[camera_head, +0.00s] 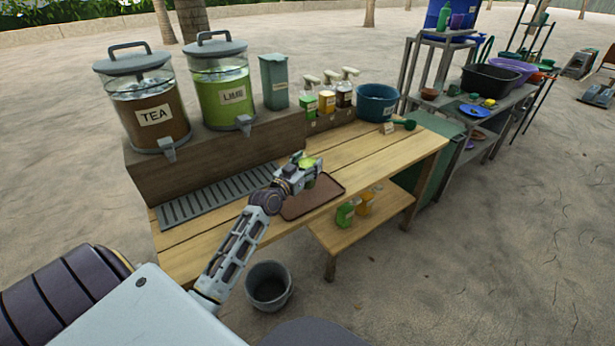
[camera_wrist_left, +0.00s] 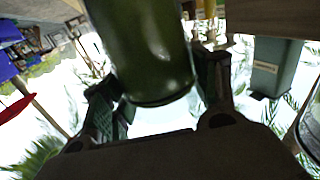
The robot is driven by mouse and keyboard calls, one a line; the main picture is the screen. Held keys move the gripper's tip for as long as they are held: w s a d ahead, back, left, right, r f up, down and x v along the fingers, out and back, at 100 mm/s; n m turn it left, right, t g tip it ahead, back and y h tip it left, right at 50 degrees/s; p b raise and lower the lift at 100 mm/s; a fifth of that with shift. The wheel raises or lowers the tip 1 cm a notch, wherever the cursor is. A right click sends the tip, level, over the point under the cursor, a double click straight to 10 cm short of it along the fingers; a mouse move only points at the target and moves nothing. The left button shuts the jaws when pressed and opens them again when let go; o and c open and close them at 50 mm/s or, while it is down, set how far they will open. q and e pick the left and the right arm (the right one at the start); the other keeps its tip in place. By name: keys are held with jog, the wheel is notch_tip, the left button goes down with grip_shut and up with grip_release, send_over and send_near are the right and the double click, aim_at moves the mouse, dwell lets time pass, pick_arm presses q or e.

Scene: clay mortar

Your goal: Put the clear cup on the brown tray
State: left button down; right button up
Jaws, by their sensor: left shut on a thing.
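The clear cup (camera_head: 309,164) with green liquid in it is held by my left gripper (camera_head: 300,168), above the brown tray (camera_head: 318,198). In the left wrist view the cup (camera_wrist_left: 145,50) fills the space between the two dark fingers of the left gripper (camera_wrist_left: 158,95), which are shut on its sides. The brown tray lies flat on the wooden table, partly hidden by the gripper and arm. I cannot tell whether the cup's base touches the tray. My right gripper is in neither view.
Two drink dispensers, one marked tea (camera_head: 152,108) and one green (camera_head: 222,88), stand on a raised shelf behind a drain grate (camera_head: 215,197). Pump bottles (camera_head: 327,98) and a blue bucket (camera_head: 377,102) stand at the back right. The table (camera_head: 385,150) is clear right of the tray.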

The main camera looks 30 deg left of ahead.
pick_arm(q)
jog(key=shift+f, duration=0.75)
jog(key=shift+f+b, duration=0.55)
jog(key=shift+f, duration=1)
jog(key=c, duration=0.8)
grip_release()
jog(key=o, duration=0.4)
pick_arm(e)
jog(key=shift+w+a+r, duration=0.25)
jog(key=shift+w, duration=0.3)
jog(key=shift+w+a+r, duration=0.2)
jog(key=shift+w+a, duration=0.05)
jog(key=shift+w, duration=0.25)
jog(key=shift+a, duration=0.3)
